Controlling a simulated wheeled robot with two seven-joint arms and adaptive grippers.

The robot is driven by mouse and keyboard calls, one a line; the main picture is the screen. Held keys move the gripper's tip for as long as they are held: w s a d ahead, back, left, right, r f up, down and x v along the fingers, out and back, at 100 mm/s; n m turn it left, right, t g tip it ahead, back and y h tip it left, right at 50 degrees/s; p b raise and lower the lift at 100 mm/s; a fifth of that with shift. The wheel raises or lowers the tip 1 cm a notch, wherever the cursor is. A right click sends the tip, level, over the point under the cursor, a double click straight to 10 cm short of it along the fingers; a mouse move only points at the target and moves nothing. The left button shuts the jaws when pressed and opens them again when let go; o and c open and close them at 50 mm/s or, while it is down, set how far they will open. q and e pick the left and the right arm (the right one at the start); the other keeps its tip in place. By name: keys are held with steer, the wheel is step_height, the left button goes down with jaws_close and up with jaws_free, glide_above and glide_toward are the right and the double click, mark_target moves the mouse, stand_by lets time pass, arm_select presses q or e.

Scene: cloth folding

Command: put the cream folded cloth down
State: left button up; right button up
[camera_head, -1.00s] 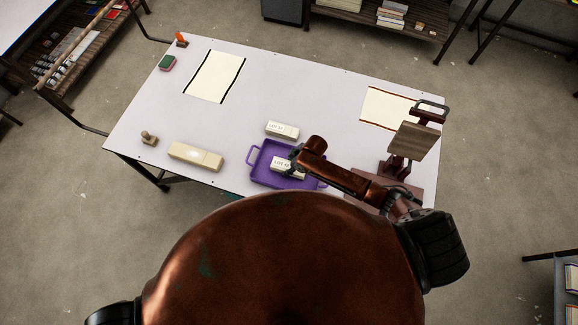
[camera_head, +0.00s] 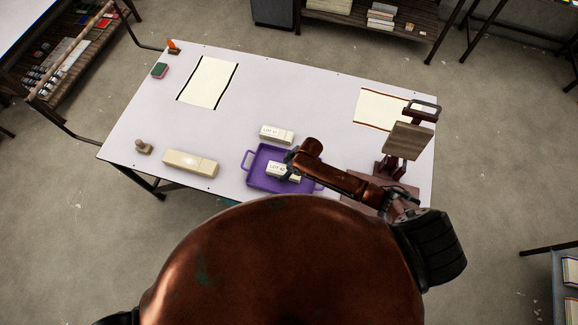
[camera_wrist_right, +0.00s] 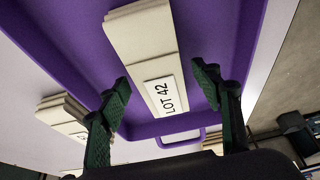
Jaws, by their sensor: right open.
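A cream folded cloth with a "LOT 42" label (camera_head: 281,170) lies in the purple tray (camera_head: 250,178). The cloth (camera_wrist_right: 140,40) also shows in the right wrist view, flat on the tray floor (camera_wrist_right: 75,35). My right gripper (camera_head: 293,160) is over the tray. In the right wrist view its two dark green fingers (camera_wrist_right: 163,80) are spread, one on each side of the cloth, with gaps to it. Whether the fingertips are above the cloth or level with it I cannot tell. My left gripper is out of view.
A second labelled folded cloth (camera_head: 277,134) lies just behind the tray. A long cream box (camera_head: 190,164) and a small stamp (camera_head: 144,147) are on the left. Two bordered sheets lie farther back. A wooden press-like stand (camera_head: 408,140) is at the right. The table middle is clear.

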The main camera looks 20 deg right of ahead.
steer(key=v, duration=1.1)
steer(key=shift+s+d+r, duration=0.1)
steer(key=shift+s+d, duration=0.05)
steer(key=shift+s, duration=0.05)
